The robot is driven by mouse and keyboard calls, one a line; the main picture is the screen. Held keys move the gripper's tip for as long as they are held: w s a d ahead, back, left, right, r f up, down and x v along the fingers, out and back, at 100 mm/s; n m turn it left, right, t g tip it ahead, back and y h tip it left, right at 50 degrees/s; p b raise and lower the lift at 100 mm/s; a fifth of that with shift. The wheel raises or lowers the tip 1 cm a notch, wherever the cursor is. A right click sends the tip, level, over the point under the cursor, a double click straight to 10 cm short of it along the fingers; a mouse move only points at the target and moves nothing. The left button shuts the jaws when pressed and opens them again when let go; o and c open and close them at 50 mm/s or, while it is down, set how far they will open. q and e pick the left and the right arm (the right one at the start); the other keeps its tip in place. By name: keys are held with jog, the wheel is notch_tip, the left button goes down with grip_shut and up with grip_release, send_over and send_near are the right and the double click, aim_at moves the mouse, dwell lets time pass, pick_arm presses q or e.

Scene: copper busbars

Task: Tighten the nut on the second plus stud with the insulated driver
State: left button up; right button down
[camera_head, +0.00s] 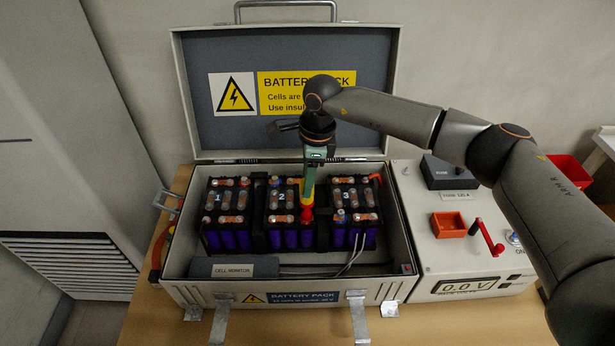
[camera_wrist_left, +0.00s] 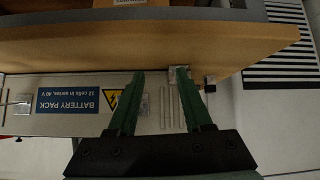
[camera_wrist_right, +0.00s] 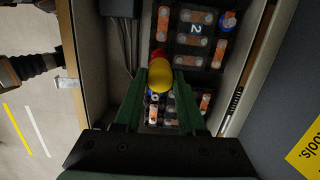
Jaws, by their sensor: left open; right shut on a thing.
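My right gripper (camera_head: 313,160) is shut on the insulated driver (camera_head: 307,195), which has a yellow handle and a red lower part. The driver stands roughly upright, its low end among the tops of the cell modules between module 2 (camera_head: 282,194) and module 3 (camera_head: 346,195). In the right wrist view the driver (camera_wrist_right: 159,73) lies between the green fingers and covers what is under its tip. I cannot tell whether it touches a stud or nut. My left gripper (camera_wrist_left: 158,75) is open and empty, by the case front (camera_wrist_left: 50,122); it is outside the head view.
The open battery case (camera_head: 174,297) has its lid (camera_head: 225,135) raised behind the modules. Module 1 (camera_head: 219,198) and the cell monitor (camera_head: 215,268) are inside.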

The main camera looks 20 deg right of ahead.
jog(key=m, duration=0.4)
jog(key=shift+p, duration=0.35)
jog(key=m+p, duration=0.1)
jog(key=m, duration=0.3)
jog(key=shift+a+t+h, duration=0.1)
jog(key=shift+t+h, duration=0.2)
jog(key=shift+t, duration=0.1)
jog(key=shift+m, duration=1.4)
jog(key=shift+r+p, duration=0.8)
jog(key=shift+r, duration=0.15)
